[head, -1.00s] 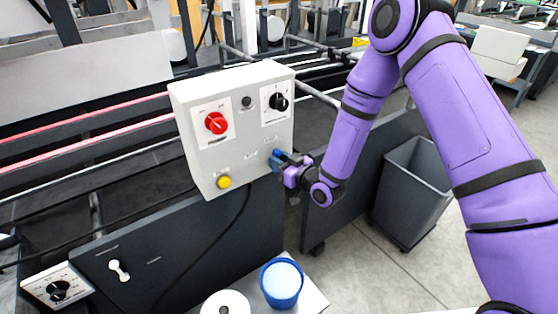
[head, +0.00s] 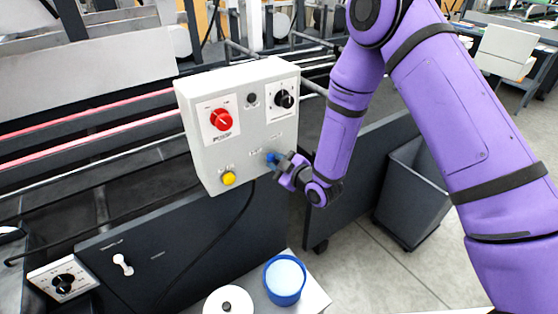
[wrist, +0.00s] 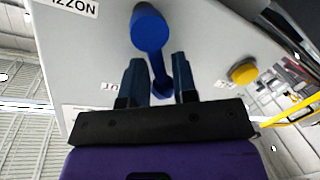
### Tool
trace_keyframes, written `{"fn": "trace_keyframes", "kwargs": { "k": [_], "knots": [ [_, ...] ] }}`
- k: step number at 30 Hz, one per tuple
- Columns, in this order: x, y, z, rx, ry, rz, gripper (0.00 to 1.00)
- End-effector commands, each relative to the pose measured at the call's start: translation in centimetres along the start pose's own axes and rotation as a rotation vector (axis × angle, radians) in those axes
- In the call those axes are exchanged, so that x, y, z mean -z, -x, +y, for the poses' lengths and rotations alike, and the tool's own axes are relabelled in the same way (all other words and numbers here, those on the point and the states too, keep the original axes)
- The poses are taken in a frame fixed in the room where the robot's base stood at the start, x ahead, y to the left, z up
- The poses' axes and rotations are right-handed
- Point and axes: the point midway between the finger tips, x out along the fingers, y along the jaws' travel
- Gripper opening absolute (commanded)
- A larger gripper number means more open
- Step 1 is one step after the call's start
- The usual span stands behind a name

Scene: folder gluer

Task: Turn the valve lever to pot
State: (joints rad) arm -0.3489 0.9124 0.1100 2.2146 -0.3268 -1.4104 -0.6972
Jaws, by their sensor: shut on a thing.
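The blue valve lever (head: 272,158) is on the lower right of the front of a grey control box (head: 240,145). In the wrist view its round hub (wrist: 150,30) is at the top and its thin arm points down between my fingers. My gripper (head: 286,163) is shut on the lever's arm, and its two dark fingers (wrist: 159,82) lie on either side of it. In the head view the fingers hide part of the lever. The small labels around the lever are too small or covered to read fully.
The box also carries a red knob (head: 221,119), a black knob (head: 284,98) and a yellow button (head: 229,178). Below stand a blue pot (head: 285,281) and a white roll (head: 228,301). A grey bin (head: 412,200) is on the floor at right.

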Motion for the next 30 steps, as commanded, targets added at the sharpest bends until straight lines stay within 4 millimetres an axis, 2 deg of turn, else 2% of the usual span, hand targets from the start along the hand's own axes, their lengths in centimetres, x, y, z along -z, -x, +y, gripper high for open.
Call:
{"fn": "trace_keyframes", "kwargs": {
  "k": [12,26,27,30],
  "knots": [
    [0.04,-0.14,-0.75,0.002,0.156,-0.029,0.00],
    [0.05,-0.16,-0.83,0.002,0.168,-0.032,0.00],
    [0.05,-0.16,-0.84,0.002,0.168,-0.032,0.31],
    [0.04,-0.16,-0.83,0.002,0.168,-0.032,0.51]
  ]
}}
